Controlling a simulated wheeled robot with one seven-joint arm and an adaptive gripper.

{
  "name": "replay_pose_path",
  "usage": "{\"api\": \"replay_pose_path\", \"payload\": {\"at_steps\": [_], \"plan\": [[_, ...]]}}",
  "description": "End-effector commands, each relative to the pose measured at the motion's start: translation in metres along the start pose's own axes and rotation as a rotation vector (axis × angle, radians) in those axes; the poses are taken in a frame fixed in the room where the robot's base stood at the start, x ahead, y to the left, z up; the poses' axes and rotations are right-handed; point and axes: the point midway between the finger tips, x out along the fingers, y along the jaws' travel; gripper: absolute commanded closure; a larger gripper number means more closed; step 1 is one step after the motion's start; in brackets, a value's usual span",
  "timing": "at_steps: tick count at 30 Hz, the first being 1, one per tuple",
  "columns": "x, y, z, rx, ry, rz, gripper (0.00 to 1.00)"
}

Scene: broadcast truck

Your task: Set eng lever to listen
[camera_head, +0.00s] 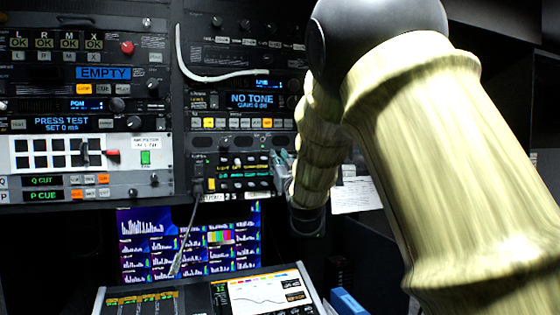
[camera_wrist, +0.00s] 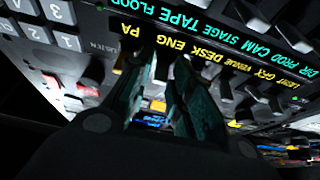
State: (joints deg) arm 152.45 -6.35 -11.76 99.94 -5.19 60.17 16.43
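The intercom panel shows in the wrist view, turned and close up, with lit labels. The yellow ENG label (camera_wrist: 164,43) sits just beyond my gripper (camera_wrist: 166,62), between the PA and DESK labels. My gripper's two teal fingers are apart, with a narrow gap between them, and their tips are at the panel beside the ENG label. In the head view my gripper (camera_head: 282,163) is at the right end of the intercom panel (camera_head: 228,172).
Other levers stand close beside my fingers under the neighbouring labels. A numbered white keypad (camera_wrist: 50,35) is at the left of the wrist view. Below the panel in the head view are a monitor (camera_head: 150,245) and a console (camera_head: 265,291). A cable (camera_head: 187,238) hangs in front.

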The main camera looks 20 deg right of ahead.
Motion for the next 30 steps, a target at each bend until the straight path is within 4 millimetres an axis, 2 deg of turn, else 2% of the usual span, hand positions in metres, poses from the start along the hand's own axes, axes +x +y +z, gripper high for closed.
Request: {"api": "replay_pose_path", "payload": {"at_steps": [1,3,4,13,30], "plan": [[0.000,0.000,0.000,0.000,0.000,0.000,0.85],[0.000,0.000,0.000,0.000,0.000,0.000,0.98],[0.000,0.000,0.000,0.000,0.000,0.000,1.00],[0.001,0.001,-0.005,0.002,-0.033,0.001,1.00],[0.009,0.001,-0.018,0.003,-0.355,0.001,1.00]]}}
